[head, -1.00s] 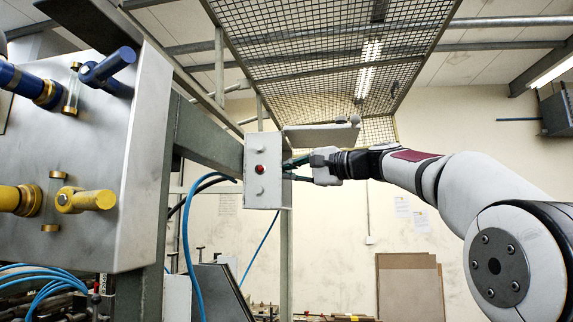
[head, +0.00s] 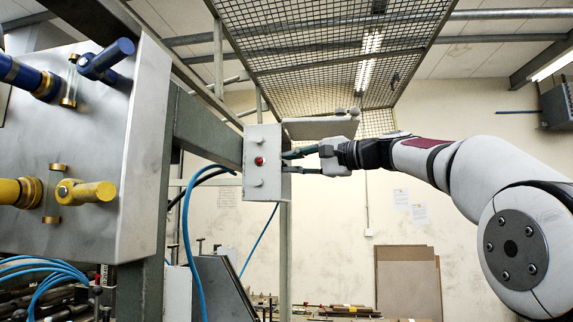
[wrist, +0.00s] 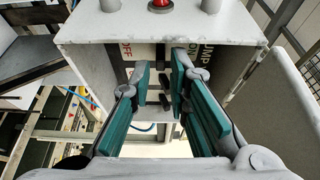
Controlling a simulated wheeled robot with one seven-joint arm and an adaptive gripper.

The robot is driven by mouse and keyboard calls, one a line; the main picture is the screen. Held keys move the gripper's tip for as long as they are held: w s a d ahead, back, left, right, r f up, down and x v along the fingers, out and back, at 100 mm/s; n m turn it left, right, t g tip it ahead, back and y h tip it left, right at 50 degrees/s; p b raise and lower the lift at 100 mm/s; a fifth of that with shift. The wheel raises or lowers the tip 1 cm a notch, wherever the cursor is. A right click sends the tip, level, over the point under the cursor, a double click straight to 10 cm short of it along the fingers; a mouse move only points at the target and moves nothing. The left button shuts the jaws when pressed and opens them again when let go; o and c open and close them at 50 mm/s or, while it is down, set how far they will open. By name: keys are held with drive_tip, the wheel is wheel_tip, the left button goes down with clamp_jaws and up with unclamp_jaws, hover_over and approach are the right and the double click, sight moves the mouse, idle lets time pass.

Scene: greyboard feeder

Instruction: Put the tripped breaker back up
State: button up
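The breaker box is a grey steel box (head: 263,190) with a red button on its face; its open side shows in the wrist view (wrist: 105,32). Inside are small dark breaker levers (wrist: 165,80) on a pale panel with "OFF" lettering at left and "PUMP" lettering at right. I cannot tell which lever is tripped. My gripper (head: 290,162) is at the box's right side, its fingers reaching the opening. In the wrist view my gripper (wrist: 160,78) is open, teal pads apart, with the levers showing between them. It holds nothing; contact with a lever cannot be told.
The box's open door (head: 318,128) sticks out above my gripper and stands at the right in the wrist view (wrist: 280,105). A panel with blue and yellow handles (head: 140,165) is at the left. A blue hose (head: 187,235) hangs beside the box. Free room lies below my arm.

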drive_tip(key=v, duration=1)
drive_tip(key=shift+o, duration=0.3)
